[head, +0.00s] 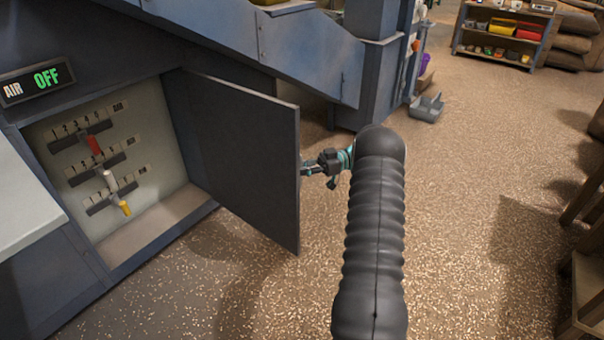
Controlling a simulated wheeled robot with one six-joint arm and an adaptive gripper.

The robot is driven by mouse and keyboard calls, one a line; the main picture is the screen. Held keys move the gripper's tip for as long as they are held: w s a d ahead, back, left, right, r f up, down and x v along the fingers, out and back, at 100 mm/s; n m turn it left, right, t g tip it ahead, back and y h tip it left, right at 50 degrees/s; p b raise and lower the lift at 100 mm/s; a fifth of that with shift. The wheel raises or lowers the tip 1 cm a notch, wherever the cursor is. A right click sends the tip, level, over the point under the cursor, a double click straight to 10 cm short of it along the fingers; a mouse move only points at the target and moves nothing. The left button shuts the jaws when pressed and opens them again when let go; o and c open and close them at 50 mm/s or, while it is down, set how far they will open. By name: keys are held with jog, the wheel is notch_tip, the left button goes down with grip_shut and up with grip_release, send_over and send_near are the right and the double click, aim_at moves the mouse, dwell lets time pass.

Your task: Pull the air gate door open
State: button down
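The air gate door (240,145) is a dark panel hinged at the right side of a recessed box, and it stands swung well open. Inside the box, a pale panel (70,165) carries three sliders on numbered scales, with a red handle (94,145), a white handle (110,181) and a yellow handle (125,208). My gripper (309,168) is at the door's free edge, on its right side. The fingers are small and partly behind the door's edge, so I cannot tell whether they are closed on anything.
A display reading "AIR OFF" (38,82) is above the box. A blue-grey machine chute (270,45) slopes overhead. A grey bin (427,107) lies on the floor behind. A shelf (503,35) stands at the back right, and wooden furniture (585,260) at the right. The speckled floor between is clear.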

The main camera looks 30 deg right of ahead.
jog(key=shift+w+d, duration=0.1)
jog(key=shift+d, duration=0.4)
jog(key=c, duration=1.1)
grip_release()
jog(key=shift+d, duration=0.1)
jog(key=shift+c, duration=0.2)
jog(key=shift+w+r, duration=0.1)
